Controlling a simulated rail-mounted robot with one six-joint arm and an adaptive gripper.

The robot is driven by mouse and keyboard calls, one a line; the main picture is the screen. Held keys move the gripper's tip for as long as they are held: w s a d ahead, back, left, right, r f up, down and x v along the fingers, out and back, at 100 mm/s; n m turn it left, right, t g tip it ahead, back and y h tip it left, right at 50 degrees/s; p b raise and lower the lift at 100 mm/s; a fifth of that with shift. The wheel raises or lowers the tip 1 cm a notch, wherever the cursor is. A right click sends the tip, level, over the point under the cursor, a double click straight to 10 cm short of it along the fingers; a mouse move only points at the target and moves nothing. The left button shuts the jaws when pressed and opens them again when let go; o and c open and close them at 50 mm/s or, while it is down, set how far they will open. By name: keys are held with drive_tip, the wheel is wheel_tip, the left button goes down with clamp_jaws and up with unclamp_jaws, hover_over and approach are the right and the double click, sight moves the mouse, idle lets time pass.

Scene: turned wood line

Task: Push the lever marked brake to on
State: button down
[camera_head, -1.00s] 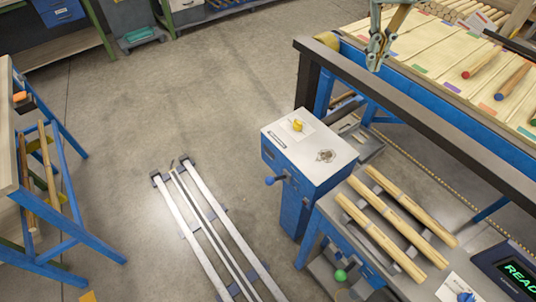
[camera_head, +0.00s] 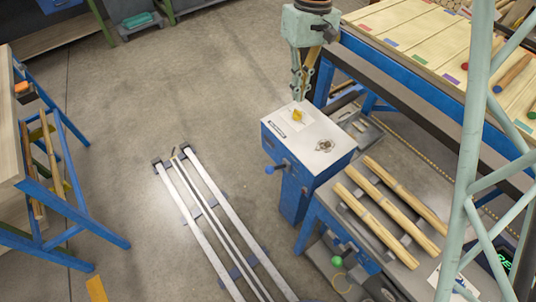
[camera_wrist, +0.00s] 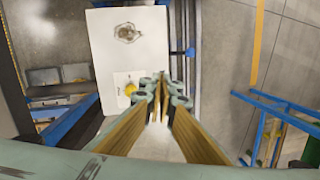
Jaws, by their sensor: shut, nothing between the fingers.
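A blue cabinet (camera_head: 283,150) with a white top stands at the middle of the head view. A lever with a blue ball end (camera_head: 270,169) sticks out from its left-front side. A yellow knob (camera_head: 298,115) sits on a pale plate on the top, and it also shows in the wrist view (camera_wrist: 131,89). No marking is legible, so I cannot tell which control is marked brake. My gripper (camera_head: 299,97) is shut and empty, pointing down above the cabinet's far part near the yellow knob. In the wrist view its fingertips (camera_wrist: 163,84) are beside the knob.
A steel bench with several turned wood rods (camera_head: 390,208) adjoins the cabinet's right. A green ball handle (camera_head: 337,261) is below that bench. A blue-framed conveyor (camera_head: 400,90) runs behind. Floor rails (camera_head: 212,215) lie to the left, with open floor around.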

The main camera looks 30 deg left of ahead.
drive_tip(key=s+a+f+n+g+p, duration=0.1)
drive_tip(key=s+a+f+n, duration=0.1)
drive_tip(key=s+a+f, duration=0.5)
wheel_tip(320, 180, down, 2)
drive_tip(key=shift+s+f+n+h, duration=0.15)
drive_tip(key=shift+s+n+h, duration=0.15)
drive_tip(key=shift+s, duration=0.2)
drive_tip(key=shift+f, duration=0.1)
drive_tip(key=b, duration=0.2)
approach(276, 167)
drive_tip(key=s+a+f, duration=0.3)
drive_tip(key=f, duration=0.1)
drive_tip(key=shift+d+f, duration=0.25)
drive_tip(key=shift+f, duration=0.2)
